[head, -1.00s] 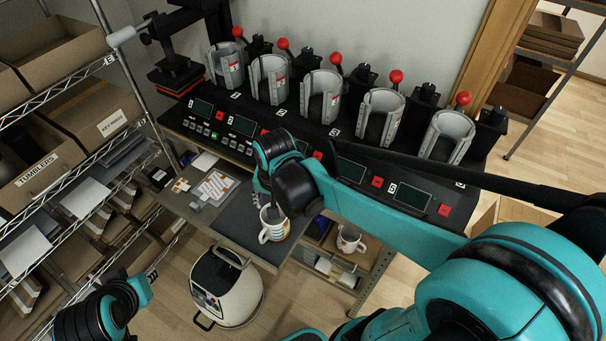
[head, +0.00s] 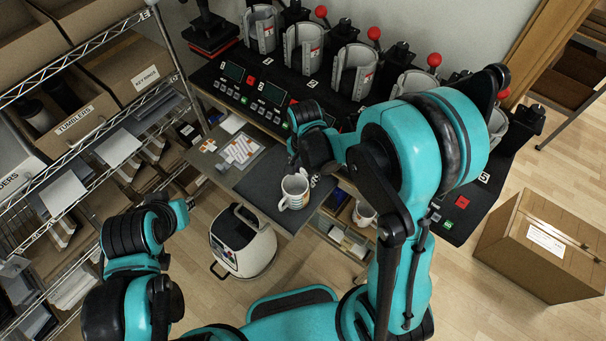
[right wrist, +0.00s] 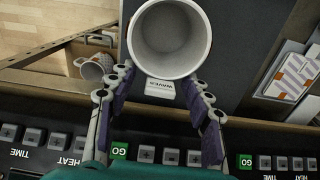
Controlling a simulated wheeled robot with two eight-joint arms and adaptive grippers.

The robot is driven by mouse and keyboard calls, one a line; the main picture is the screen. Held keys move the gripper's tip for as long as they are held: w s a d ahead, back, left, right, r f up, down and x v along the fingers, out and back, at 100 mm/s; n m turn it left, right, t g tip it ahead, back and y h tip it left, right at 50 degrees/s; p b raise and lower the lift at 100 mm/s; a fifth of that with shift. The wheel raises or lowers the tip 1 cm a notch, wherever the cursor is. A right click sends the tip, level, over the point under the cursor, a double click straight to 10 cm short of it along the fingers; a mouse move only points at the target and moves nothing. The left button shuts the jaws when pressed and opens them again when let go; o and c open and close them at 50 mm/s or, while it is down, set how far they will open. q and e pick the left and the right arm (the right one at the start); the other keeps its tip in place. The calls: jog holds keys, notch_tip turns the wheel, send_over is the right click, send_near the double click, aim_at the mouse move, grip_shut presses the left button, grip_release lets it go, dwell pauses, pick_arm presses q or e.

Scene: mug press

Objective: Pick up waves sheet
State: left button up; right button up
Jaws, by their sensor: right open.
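A white mug (head: 292,194) with a coloured pattern on its side stands upright on the dark grey mat of the pull-out shelf (head: 262,205). In the right wrist view the mug (right wrist: 170,40) is seen from above, empty inside. A small white tab printed "WAVES" (right wrist: 162,88) sits against its near side; whether the rest of that sheet wraps the mug cannot be told. My right gripper (right wrist: 163,86) is open, its two purple-padded fingers on either side of the tab. In the head view my right wrist hides much of it.
Flat orange-and-white printed sheets (head: 240,150) lie left of the mat. The press console (head: 270,92) with several grey clamps stands behind. A wire shelf with boxes (head: 75,118) borders the left.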

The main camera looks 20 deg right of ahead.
jog(key=shift+f, duration=0.15)
jog(key=c, duration=0.9)
notch_tip(320, 180, up, 4)
jog(key=shift+r+p, duration=0.1)
jog(key=shift+p, duration=0.25)
jog(key=shift+s+d+r+p, duration=0.5)
jog(key=shift+s+d+r, duration=0.75)
jog(key=shift+s+r, duration=0.25)
jog(key=shift+s+d+r+p, duration=0.5)
jog(key=shift+s+d+r, duration=0.8)
jog(key=shift+s+r, duration=0.15)
jog(key=shift+s+d+r+p, duration=0.5)
jog(key=shift+s+d+r, duration=0.75)
jog(key=shift+s+r, duration=0.25)
